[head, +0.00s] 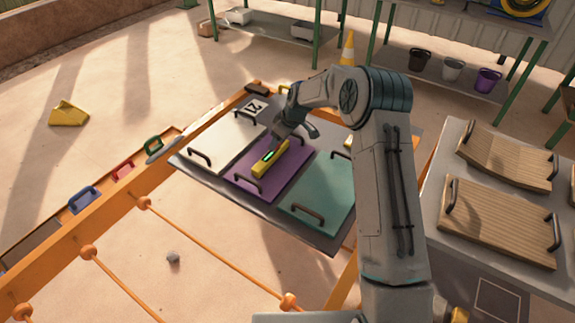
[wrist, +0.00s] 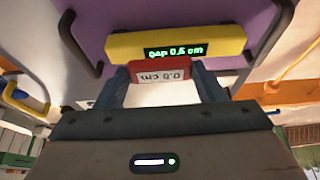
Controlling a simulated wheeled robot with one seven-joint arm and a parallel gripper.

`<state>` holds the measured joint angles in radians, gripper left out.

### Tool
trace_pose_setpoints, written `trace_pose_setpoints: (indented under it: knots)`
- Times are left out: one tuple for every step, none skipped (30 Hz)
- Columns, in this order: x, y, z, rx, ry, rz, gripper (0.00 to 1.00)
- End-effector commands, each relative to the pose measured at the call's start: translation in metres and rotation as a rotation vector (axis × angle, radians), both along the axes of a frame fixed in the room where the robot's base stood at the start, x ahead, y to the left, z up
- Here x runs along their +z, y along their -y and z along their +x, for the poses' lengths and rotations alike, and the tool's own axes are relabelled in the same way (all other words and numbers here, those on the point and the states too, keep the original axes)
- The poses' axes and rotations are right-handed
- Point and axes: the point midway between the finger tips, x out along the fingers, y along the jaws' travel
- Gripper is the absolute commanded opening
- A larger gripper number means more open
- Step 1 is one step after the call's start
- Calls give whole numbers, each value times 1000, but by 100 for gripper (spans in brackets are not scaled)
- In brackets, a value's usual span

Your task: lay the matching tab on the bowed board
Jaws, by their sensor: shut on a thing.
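My gripper (head: 288,135) is shut on a red tab (wrist: 158,70) with a white label, upside down in the wrist view. The label seems to read 0.8 cm, but I am not certain. The tab is hidden in the head view. A yellow gauge (head: 270,158) lies across the purple board (head: 245,176), just beyond the tab. In the wrist view its green display (wrist: 176,51) seems to read "gap 0.6 cm". My gripper is over the far part of the purple board. Whether tab and board touch, and any bow in this board, cannot be told.
A white board (head: 225,142) and a teal board (head: 325,186) flank the purple one. Two wooden boards with handles lie at the right: the far one (head: 505,162) looks curved, the near one (head: 497,222) flatter. Coloured handled pieces (head: 122,170) line the left orange beam.

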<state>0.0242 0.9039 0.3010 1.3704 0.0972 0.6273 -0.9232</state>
Motion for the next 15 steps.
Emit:
trace_pose_setpoints:
  knots:
    - [-6,5,-8,-3,-2,0,37]
    - [-9,8,-12,-3,-3,1,37]
    - [-14,11,-18,-2,-3,1,37]
    - [-16,14,-22,-2,-3,1,37]
    - [-18,16,-26,-3,-1,1,37]
    - [-22,20,-30,-3,-1,1,37]
    - [-24,21,-33,-2,-1,0,37]
    - [-25,23,-36,-1,0,0,37]
    - [-27,24,-39,-1,-1,1,37]
    - [-28,25,-40,-2,-1,0,37]
    - [-29,26,-41,-2,1,1,37]
    - [-30,27,-42,-2,1,1,37]
    - [-31,27,-43,-2,1,1,37]
    - [-33,27,-43,-2,-1,0,37]
    - [-37,27,-43,-1,-1,1,37]
